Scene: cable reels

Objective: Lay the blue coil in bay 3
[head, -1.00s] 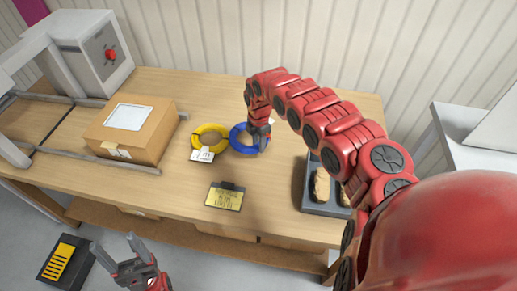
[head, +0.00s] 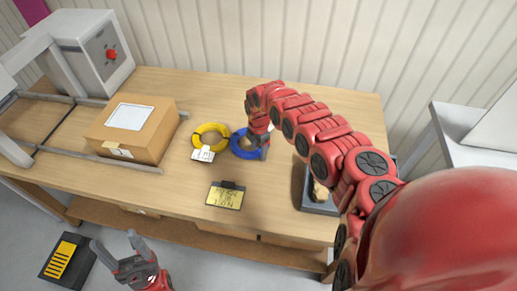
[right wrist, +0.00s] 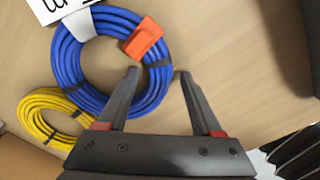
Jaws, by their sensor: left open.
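The blue coil (head: 240,149) lies flat on the table, just right of the yellow coil (head: 211,131). In the right wrist view the blue coil (right wrist: 66,62) has an orange tag (right wrist: 143,38), a dark tie and a white label on it. My right gripper (head: 264,153) is low at the coil's right side. In its wrist view my right gripper (right wrist: 158,74) is open, its fingers apart with the coil's edge showing between them. I see no grip on it. My left gripper (head: 117,251) is open and empty, in front of the table. I cannot make out bay 3.
A cardboard box (head: 155,139) stands at left by metal rails, with a grey machine (head: 80,55) behind. A yellow note on a clip (head: 225,196) lies at the front. A grey tray (head: 315,206) at right is partly hidden by my arm. Bare table lies between.

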